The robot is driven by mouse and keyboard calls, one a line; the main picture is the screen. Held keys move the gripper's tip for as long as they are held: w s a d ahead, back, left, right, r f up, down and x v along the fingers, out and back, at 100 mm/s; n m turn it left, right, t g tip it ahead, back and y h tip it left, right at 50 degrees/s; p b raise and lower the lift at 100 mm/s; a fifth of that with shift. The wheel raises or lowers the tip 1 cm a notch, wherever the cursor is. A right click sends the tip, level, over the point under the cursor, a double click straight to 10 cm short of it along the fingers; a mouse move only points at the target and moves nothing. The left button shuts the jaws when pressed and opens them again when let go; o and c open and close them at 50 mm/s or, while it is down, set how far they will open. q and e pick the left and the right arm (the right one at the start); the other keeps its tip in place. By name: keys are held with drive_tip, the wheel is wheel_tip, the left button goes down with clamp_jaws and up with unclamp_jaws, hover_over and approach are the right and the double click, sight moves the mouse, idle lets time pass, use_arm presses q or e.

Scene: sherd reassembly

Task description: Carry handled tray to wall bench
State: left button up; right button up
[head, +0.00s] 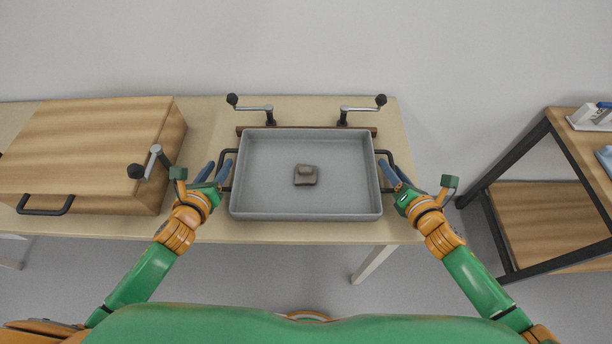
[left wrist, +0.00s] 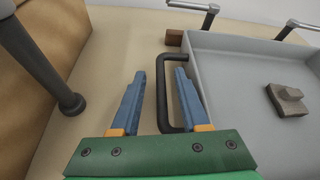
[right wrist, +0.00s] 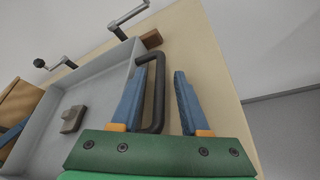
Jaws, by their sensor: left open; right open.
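A grey rectangular tray (head: 260,211) with a black bar handle on each short side stands on the bench against the wall. A small grey-brown block-like piece (head: 306,175) lies inside it near the middle. My left gripper (head: 207,176) is open at the tray's left handle (left wrist: 165,95). In the left wrist view the handle's bar stands between the blue fingers (left wrist: 158,95), with gaps on both sides. My right gripper (head: 396,178) is open at the right handle (right wrist: 158,95). In the right wrist view the handle's bar stands between its fingers (right wrist: 160,92), nearer the left one.
A wooden box (head: 80,150) with a black handle and a crank stands on the bench at left. Two crank clamps (head: 262,108) (head: 355,109) and a brown strip (head: 307,130) lie behind the tray. A black-framed wooden shelf (head: 545,215) stands at right, across a floor gap.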

use_arm(q)
drive_tip(key=v, duration=1)
drive_tip(key=shift+r, duration=0.1)
use_arm(e)
drive_tip(key=shift+s, duration=0.1)
use_arm(q)
drive_tip(key=shift+s, duration=0.1)
use_arm(e)
drive_tip(key=v, duration=1.2)
drive_tip(key=shift+r, duration=0.1)
